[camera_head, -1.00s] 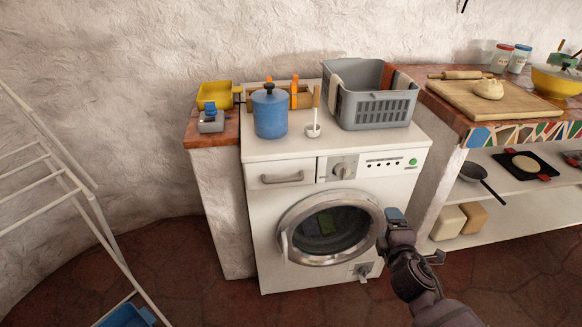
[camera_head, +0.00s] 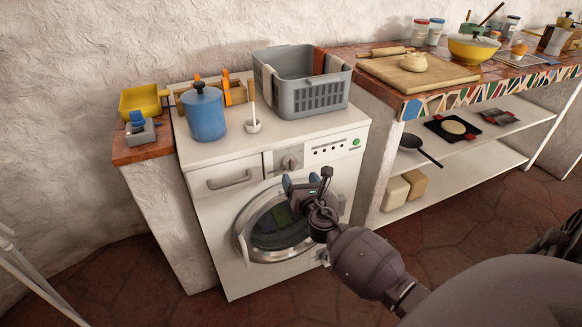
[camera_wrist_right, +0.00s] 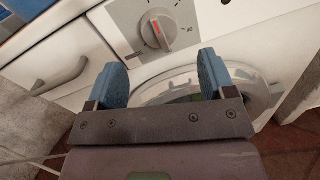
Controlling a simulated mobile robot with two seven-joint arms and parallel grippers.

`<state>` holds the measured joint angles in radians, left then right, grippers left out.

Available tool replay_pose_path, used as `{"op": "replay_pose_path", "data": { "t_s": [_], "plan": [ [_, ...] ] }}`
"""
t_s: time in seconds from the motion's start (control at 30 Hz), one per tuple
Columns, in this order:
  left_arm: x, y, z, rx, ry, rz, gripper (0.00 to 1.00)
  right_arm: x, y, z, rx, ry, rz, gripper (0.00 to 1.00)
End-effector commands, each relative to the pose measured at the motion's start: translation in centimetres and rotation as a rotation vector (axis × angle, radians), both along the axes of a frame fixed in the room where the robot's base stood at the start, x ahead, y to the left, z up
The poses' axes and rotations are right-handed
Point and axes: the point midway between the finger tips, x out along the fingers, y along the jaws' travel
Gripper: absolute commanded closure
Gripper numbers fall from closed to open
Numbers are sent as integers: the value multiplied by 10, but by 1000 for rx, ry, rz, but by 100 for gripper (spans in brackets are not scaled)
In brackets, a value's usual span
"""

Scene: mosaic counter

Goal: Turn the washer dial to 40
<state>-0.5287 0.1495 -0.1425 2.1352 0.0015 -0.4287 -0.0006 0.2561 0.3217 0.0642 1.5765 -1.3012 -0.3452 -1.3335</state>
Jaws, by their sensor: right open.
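The white washer (camera_head: 215,235) stands against the wall with its round glass door closed. Its grey dial (camera_head: 290,161) sits on the front panel, right of the drawer handle. The pointer is not at the 40 label. My right gripper (camera_head: 306,183) is in front of the washer, just below the dial and apart from it. In the right wrist view its two blue fingers (camera_wrist_right: 162,80) are spread with nothing between them. My left gripper is not in view.
A shelf unit (camera_head: 460,163) stands to the right. A drying rack (camera_head: 35,285) is at lower left.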

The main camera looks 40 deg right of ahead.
Motion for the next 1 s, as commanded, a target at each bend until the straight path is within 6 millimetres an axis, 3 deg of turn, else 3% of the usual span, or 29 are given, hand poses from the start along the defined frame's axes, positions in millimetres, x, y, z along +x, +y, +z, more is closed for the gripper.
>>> {"op": "replay_pose_path", "data": {
  "t_s": [0.2, 0.4, 0.87, 1.0],
  "plan": [
    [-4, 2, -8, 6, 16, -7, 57, 34, -12, -3, 0, 3, 1, 24],
    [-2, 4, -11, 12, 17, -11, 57, 55, -19, -3, 2, 3, 1, 24],
    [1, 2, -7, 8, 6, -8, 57, 64, -22, -1, 2, 0, 0, 24],
    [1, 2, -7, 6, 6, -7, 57, 64, -22, -1, 2, 0, 0, 43]
  ]
}}
